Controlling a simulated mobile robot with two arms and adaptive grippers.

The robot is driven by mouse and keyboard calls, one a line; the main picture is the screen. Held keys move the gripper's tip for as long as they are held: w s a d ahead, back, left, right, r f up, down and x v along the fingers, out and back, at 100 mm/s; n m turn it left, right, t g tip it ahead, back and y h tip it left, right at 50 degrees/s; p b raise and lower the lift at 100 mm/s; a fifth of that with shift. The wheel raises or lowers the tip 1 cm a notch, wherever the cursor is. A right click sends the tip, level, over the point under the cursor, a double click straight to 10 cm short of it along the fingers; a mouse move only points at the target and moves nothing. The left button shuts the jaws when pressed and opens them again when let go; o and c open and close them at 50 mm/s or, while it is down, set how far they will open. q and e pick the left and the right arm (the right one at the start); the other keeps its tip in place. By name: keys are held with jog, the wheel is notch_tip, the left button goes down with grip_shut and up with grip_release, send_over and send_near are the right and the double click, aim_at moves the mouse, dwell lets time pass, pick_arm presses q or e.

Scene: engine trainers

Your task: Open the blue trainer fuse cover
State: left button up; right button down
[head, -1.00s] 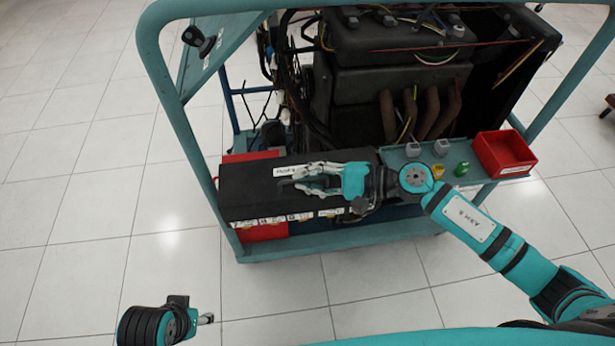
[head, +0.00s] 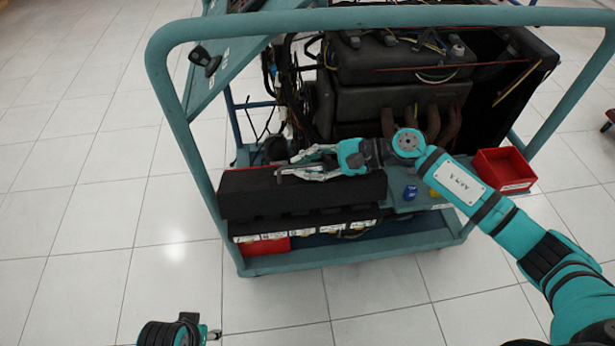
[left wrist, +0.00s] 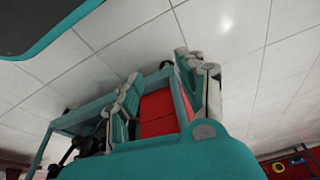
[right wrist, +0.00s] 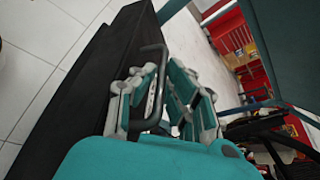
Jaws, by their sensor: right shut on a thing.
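The fuse cover (head: 300,198) is a long black lid on the front of the blue trainer (head: 360,263). It stands tilted up, and a dark gap and the labelled fuse box edge (head: 335,228) show beneath it. My right gripper (head: 285,167) is at the top of the cover. In the right wrist view the black cover (right wrist: 75,85) lies to the left, and my right gripper (right wrist: 165,85) is shut on its thin black bent handle (right wrist: 152,50). My left gripper (left wrist: 165,85) has its fingers apart with nothing between them, low in front of the trainer.
A red tray (head: 503,170) sits on the trainer's right shelf, with a blue cap (head: 410,192) beside it. A teal tube frame (head: 180,100) surrounds the engine (head: 395,100). The tiled floor (head: 110,200) to the left is clear.

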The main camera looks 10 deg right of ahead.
pick_arm(q)
jog(key=shift+w+b+v, duration=0.15)
jog(key=shift+b+v, duration=0.05)
jog(key=shift+v, duration=0.65)
jog(key=shift+w+b+v, duration=0.15)
jog(key=shift+v, duration=0.7)
pick_arm(e)
jog(key=shift+w+r+m+g, duration=0.15)
jog(key=shift+w+m+g, duration=0.15)
jog(key=shift+w, duration=0.25)
jog(key=shift+w+r+m+g, duration=0.2)
jog(key=shift+w+m, duration=0.1)
jog(key=shift+w, duration=0.2)
